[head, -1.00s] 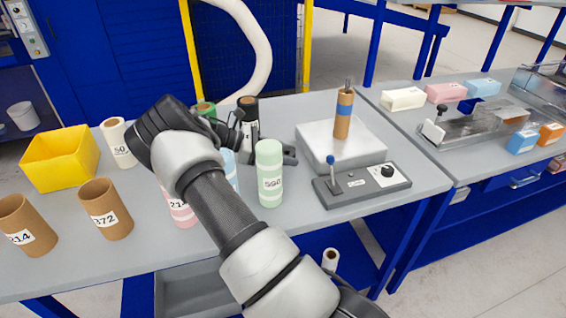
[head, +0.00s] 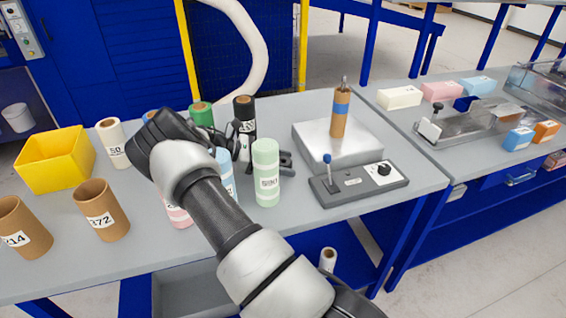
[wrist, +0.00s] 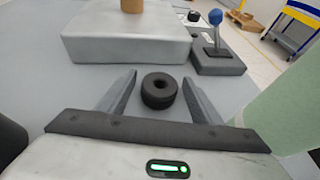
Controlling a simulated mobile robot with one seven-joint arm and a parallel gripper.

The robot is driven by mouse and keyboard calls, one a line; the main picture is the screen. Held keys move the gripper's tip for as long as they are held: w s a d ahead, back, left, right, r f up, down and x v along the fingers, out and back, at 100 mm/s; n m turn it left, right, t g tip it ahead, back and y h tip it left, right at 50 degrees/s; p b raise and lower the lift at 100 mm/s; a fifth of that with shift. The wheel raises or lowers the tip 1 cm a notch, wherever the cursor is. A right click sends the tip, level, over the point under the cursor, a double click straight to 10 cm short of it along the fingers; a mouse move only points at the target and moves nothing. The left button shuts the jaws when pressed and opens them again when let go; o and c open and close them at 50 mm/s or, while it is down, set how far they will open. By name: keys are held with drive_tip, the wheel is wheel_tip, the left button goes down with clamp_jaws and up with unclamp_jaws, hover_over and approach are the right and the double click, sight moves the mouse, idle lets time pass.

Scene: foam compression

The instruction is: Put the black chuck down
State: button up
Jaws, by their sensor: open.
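The black chuck (wrist: 160,91) is a short dark ring with a round hole, shown in the wrist view. It sits upright on the grey table top, between the two fingers of my gripper (wrist: 159,78). The fingers are open, with a visible gap on each side of the chuck. In the head view my forearm and wrist hide most of my gripper, and I cannot make out the chuck there.
A pale block (head: 325,140) bearing a brown tube (head: 340,120) stands just beyond the fingers. A control box (head: 358,184) with a blue-knobbed lever is right of it. A pale green roll (head: 266,175) stands close by; several other rolls and a yellow bin (head: 55,165) are left.

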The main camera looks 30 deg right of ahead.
drive_tip(key=v, duration=1.2)
